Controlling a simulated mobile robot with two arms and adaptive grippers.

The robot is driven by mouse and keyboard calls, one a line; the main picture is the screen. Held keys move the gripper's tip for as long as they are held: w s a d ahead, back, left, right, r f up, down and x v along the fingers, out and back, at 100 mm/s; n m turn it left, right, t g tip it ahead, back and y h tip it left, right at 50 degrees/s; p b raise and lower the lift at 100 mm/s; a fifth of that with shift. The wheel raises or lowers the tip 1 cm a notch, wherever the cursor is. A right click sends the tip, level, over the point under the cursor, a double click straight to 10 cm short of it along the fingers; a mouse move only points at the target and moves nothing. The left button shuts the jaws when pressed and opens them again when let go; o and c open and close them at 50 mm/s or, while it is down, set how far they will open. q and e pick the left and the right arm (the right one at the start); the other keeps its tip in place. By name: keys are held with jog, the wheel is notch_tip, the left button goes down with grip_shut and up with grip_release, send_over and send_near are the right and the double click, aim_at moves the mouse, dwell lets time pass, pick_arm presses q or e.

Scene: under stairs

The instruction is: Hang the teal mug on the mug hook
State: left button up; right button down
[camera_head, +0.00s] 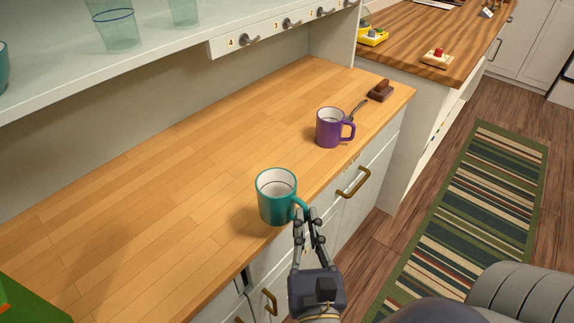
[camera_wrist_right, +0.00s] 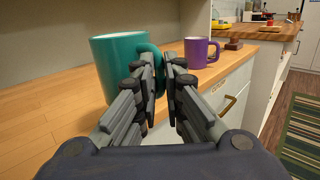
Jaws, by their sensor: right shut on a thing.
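The teal mug (camera_head: 275,197) is upright at the front edge of the wooden counter, its handle toward the right. In the right wrist view the mug (camera_wrist_right: 115,62) is at the left, with its handle between my fingers. My right gripper (camera_head: 305,213) is shut on that handle. I cannot tell whether the mug touches the counter. Hooks (camera_head: 250,39) stick out from a white numbered rail (camera_head: 262,33) under the shelf, at the back of the counter. My left gripper is not in view.
A purple mug (camera_head: 329,128) stands upright on the counter (camera_head: 150,175), to the right and behind the teal mug. A small brown block (camera_head: 381,91) lies farther right. Glasses (camera_head: 116,30) stand on the shelf above. The counter's left and middle are clear.

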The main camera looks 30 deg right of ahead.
jog(key=shift+w+d, duration=0.2)
jog(key=shift+w, duration=0.05)
jog(key=p+x, duration=0.1)
jog(key=x, duration=0.3)
jog(key=d+f+p+x, duration=0.1)
jog(key=p+x, duration=0.1)
jog(key=x, duration=0.3)
jog(key=d+f+p+x, duration=0.1)
jog(key=x, duration=0.4)
jog(key=shift+s+f+p, duration=0.1)
jog(key=shift+f+p, duration=0.05)
jog(key=shift+p, duration=0.15)
jog(key=shift+w+d, duration=0.2)
jog(key=shift+w, duration=0.05)
notch_tip(320, 180, down, 3)
jog(key=shift+w+r+b, duration=0.1)
jog(key=shift+w+b, duration=0.05)
jog(key=shift+b, duration=0.4)
jog(key=shift+f, duration=0.65)
jog(key=c, duration=1.7)
grip_release()
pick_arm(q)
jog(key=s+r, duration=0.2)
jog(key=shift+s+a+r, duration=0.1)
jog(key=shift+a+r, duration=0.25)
